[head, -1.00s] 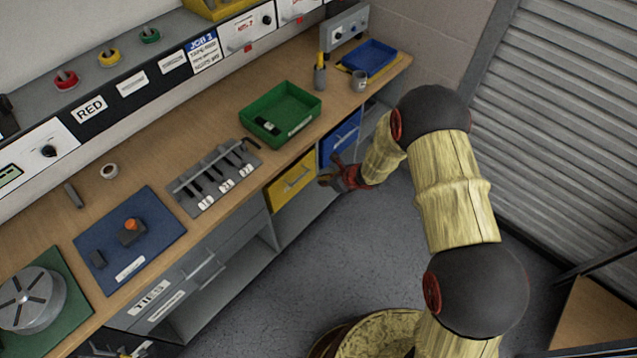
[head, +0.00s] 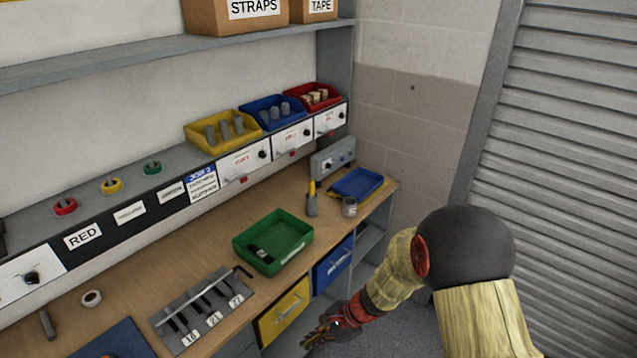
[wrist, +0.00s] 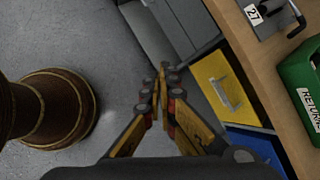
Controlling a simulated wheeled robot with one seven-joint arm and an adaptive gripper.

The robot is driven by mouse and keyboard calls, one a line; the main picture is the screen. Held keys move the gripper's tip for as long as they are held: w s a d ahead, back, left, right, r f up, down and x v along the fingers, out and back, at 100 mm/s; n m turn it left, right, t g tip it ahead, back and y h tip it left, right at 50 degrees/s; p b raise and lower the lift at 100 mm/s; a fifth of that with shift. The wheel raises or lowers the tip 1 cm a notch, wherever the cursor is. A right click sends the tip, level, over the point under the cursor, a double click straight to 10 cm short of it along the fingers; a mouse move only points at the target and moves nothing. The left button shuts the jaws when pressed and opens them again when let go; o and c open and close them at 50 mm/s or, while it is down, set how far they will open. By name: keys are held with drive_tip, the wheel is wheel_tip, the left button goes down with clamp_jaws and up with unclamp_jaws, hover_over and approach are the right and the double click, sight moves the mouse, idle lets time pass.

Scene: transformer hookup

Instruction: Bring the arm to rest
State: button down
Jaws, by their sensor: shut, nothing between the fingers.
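My gripper (head: 322,337) is in front of the bench, low beside the yellow drawer (head: 284,311). In the wrist view my gripper (wrist: 162,72) has its fingertips together with nothing between them. The floor and the bench front lie beyond the fingers. My arm comes in from the right of the head view, bent at a dark round joint.
A blue drawer (head: 333,265) is beside the yellow one. Open floor lies below the arm.

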drive_tip(key=s+d+r+n+t+h+b, duration=0.1)
drive_tip(key=s+d+r+n, duration=0.3)
drive_tip(key=r, duration=0.5)
drive_tip(key=s+d+r+n+t+h+b, duration=0.2)
drive_tip(key=s+d+r+n+h, duration=0.2)
drive_tip(key=s+d+r, duration=0.4)
drive_tip(key=s+d+r+n+t+h+b, duration=0.2)
drive_tip(key=s+d+r+n, duration=0.3)
drive_tip(key=d+r, duration=0.4)
wheel_tip(320, 180, up, 3)
drive_tip(key=shift+s+f+t, duration=0.15)
drive_tip(key=shift+s+t, duration=0.15)
drive_tip(key=shift+s, duration=0.55)
drive_tip(key=shift+a, duration=0.15)
